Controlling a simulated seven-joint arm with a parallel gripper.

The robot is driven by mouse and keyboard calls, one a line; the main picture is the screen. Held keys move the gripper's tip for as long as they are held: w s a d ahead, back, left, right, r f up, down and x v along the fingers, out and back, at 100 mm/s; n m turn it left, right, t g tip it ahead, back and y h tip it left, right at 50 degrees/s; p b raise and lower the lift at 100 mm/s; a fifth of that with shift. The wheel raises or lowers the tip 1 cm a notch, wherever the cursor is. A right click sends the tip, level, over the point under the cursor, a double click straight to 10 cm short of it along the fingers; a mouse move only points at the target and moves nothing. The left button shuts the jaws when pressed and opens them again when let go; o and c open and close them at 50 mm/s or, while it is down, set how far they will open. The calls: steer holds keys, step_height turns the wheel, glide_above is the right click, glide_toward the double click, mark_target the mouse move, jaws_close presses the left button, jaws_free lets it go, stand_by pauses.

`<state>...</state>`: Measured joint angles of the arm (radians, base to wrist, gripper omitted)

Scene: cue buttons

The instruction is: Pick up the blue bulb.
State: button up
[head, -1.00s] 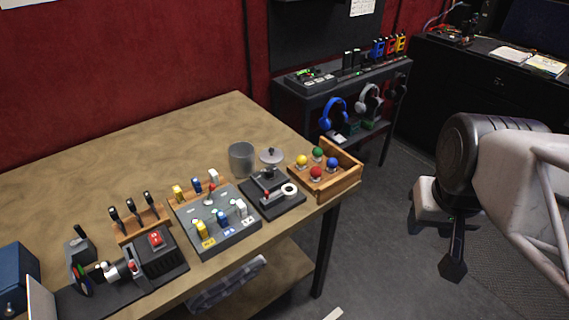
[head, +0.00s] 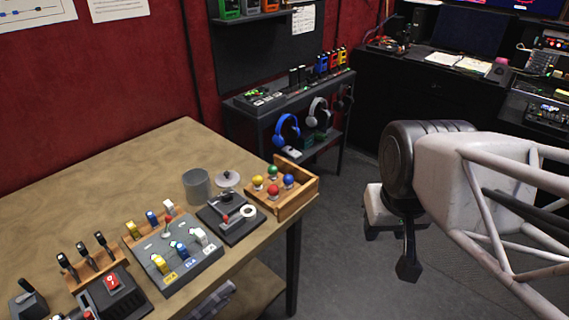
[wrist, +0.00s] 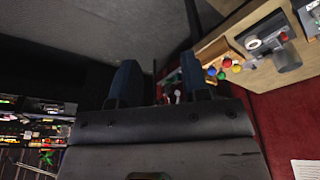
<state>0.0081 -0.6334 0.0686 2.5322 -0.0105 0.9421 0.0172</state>
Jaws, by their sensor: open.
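The blue bulb (head: 289,180) stands in a wooden tray (head: 298,202) at the right end of the table. Beside it in the tray are a red bulb (head: 272,190), a green bulb (head: 272,170) and a yellow bulb (head: 257,182). In the wrist view the blue bulb (wrist: 221,75) is small, to the right of the fingers. My gripper (wrist: 160,85) is open, with two dark blue fingers apart and nothing between them. It is well away from the tray. In the head view my arm is at the right, off the table.
On the wooden table (head: 120,175), left of the tray, are a grey cup (head: 196,186), a dark device with a white ring (head: 232,217) and a switch panel (head: 178,256). A shelf with headphones (head: 286,130) stands behind. Open floor lies right of the table.

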steer(key=shift+o, duration=0.7)
steer(key=m+g+y, duration=0.1)
steer(key=m+y, duration=0.1)
steer(key=m, duration=0.5)
glide_above(289, 176)
steer(key=f, duration=0.8)
steer(key=d+f, duration=0.1)
steer(key=f, duration=0.3)
steer(key=shift+s+f, duration=0.2)
steer(key=shift+s, duration=0.1)
steer(key=shift+x, duration=1.35)
